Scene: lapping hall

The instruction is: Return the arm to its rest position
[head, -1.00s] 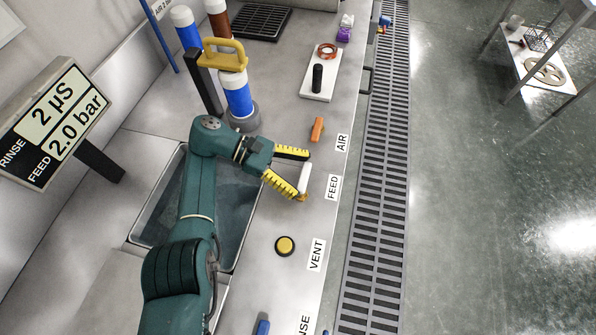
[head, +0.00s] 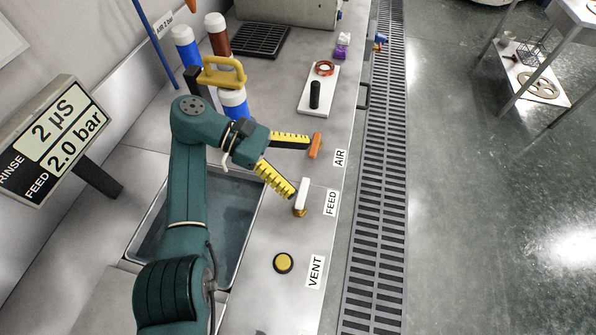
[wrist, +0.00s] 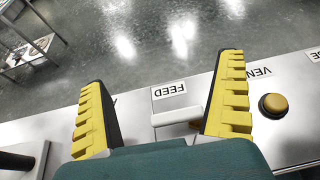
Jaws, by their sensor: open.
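My gripper (head: 301,166) is open and empty, its two yellow toothed fingers spread above the bench top beside the sink. The white lever handle (head: 302,194) by the FEED label is close to the tip of the lower finger; I cannot tell whether they touch. In the wrist view my gripper (wrist: 160,75) shows both fingers, with the white lever handle (wrist: 177,117) in the gap, nearer the right finger. The orange lever (head: 315,145) by the AIR label is close to the upper finger's tip. My arm reaches over the sink's edge.
The sink (head: 228,205) is below my arm. A yellow-black button (head: 283,263) sits by VENT. A yellow handle (head: 223,73) and filter cylinders (head: 233,103) stand behind the gripper. A white board (head: 319,90) holds a black cylinder. The display sign (head: 55,140) stands left.

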